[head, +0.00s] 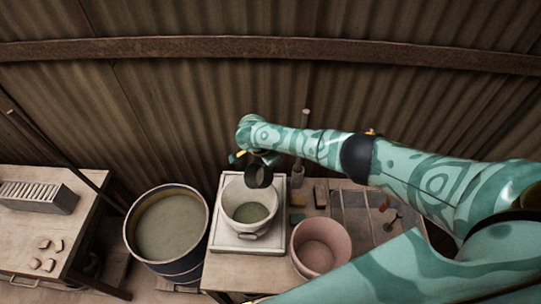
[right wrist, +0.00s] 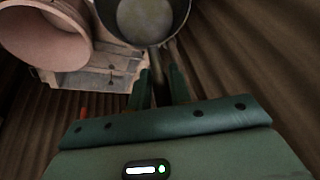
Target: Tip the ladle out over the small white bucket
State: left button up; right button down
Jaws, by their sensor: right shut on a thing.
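The small white bucket (head: 231,197) stands on a pale square plate on the bench, with grey-green stuff in its bottom. My right gripper (head: 248,156) is behind and above it in the head view. In the right wrist view, the gripper (right wrist: 161,85) is shut on the handle of the ladle (right wrist: 155,62). The ladle's dark bowl (head: 259,176) is tilted at the bucket's back rim in the head view. In the wrist view, grey-green colour shows inside the bowl. My left gripper is not in view.
A large drum (head: 130,236) of grey-green liquid stands left of the bucket. A pink bucket (head: 319,246) stands to its right. A side table (head: 75,212) at far left holds a slotted block. A corrugated wall (head: 200,100) rises close behind.

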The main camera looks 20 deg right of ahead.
jog(key=d+f+g+y+b, duration=0.1)
jog(key=d+f+y+b, duration=0.2)
jog(key=y+b, duration=0.6)
notch_tip(320, 180, down, 2)
jog(key=b, duration=0.9)
jog(key=shift+w+d+m, duration=0.15)
jog(key=shift+d+m, duration=0.15)
jog(key=shift+d, duration=0.05)
jog(key=shift+f, duration=0.15)
